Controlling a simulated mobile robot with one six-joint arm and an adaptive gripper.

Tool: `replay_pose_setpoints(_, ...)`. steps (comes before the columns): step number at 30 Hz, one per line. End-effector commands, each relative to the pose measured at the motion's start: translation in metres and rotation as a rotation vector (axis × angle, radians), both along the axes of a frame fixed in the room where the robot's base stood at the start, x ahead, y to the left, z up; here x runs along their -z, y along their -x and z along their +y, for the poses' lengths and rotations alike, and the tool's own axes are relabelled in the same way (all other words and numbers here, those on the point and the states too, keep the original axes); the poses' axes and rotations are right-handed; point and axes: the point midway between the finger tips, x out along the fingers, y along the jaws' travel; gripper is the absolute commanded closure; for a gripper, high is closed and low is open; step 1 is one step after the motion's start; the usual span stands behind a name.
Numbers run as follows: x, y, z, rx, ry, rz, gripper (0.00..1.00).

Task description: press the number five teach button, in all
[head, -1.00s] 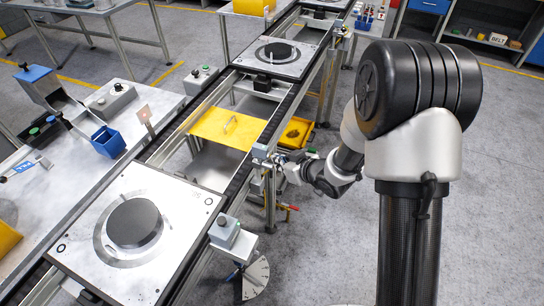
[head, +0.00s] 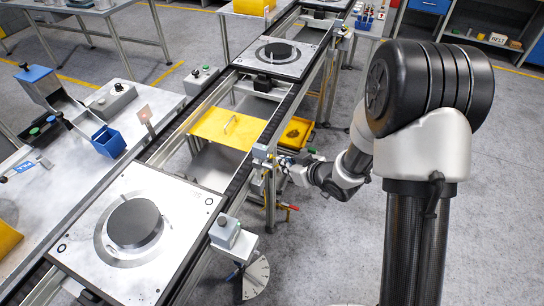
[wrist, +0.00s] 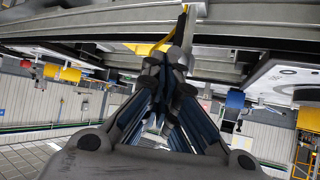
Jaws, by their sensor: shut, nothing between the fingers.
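My gripper (head: 284,163) is shut and empty, low beside the right rail of the conveyor. In the wrist view its fingertips (wrist: 168,62) come together just in front of the grey conveyor frame; I cannot tell whether they touch it. A small grey button box (head: 260,152) sits on the rail close to the gripper.
The front pallet (head: 75,240) and a farther pallet (head: 258,66) carry dark round discs on the conveyor. A yellow plate with a handle (head: 212,128) lies between them. A bench (head: 60,200) with control boxes stands left.

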Motion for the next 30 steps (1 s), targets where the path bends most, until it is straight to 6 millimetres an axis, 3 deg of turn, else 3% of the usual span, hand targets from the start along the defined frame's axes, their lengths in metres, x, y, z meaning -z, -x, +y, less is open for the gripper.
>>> replay_pose_setpoints(15,0.000,0.015,-0.043,0.003,0.000,0.000,1.00)
replay_pose_setpoints(30,0.000,0.017,-0.047,0.001,-0.001,0.001,1.00)
